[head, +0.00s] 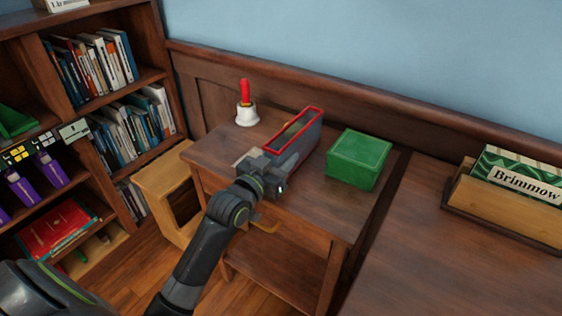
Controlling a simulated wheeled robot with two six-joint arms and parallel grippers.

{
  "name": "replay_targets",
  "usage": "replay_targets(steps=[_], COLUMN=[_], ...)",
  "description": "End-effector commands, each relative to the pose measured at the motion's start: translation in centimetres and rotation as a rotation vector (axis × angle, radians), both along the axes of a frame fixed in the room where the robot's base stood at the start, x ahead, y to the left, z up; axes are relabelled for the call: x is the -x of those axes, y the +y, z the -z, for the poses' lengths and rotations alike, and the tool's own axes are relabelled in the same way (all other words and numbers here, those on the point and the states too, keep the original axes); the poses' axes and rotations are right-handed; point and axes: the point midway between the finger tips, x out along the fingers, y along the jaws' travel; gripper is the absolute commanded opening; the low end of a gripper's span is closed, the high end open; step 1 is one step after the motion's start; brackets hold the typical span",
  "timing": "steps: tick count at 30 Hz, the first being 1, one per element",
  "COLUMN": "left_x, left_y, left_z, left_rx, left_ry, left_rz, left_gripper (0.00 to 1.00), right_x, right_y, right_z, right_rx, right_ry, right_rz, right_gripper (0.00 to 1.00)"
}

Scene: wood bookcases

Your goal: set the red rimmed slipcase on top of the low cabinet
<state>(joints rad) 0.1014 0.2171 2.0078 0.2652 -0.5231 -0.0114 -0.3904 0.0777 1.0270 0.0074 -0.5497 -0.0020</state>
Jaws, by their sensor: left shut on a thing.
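The red rimmed slipcase (303,143) is a grey, open-topped box with a red rim. It is upright over the top of the low cabinet (305,205), between a white bell and a green box. I cannot tell whether its base touches the wood. My left gripper (268,172) is shut on its near end, and the gripper hides that end. My right gripper is not in view.
A bell with a red handle (246,106) stands behind left on the cabinet, and a green box (358,159) sits close at right. A bookcase (160,75) and wooden step stool (162,182) are at left. A desk (450,255) with a card tray (505,205) is at right.

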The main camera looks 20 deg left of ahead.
Motion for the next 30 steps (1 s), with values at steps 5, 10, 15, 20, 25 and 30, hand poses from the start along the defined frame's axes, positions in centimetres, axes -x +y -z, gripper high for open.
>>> replay_targets(steps=[5,10,15,20,25,30], left_x=[0.01,0.01,0.01,0.01,0.02,0.01], left_y=[-0.03,-0.02,-0.01,-0.01,-0.01,-0.01], left_z=[0.49,0.48,0.83,0.80,0.79,0.54], left_rx=[0.001,0.001,0.001,0.001,0.000,0.000], left_ry=[-0.002,-0.002,0.000,0.000,0.000,-0.001], left_rz=[0.000,0.000,0.000,0.000,0.000,0.000], left_gripper=[0.14,0.14,0.44,0.62,0.62,0.62], right_x=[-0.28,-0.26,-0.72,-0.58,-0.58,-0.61], right_y=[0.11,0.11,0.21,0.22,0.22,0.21], right_z=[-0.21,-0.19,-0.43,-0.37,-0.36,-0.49], right_rx=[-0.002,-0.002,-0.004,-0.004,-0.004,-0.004], right_ry=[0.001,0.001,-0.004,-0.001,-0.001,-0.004], right_rz=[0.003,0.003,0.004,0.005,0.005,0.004], right_gripper=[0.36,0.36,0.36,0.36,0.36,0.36])
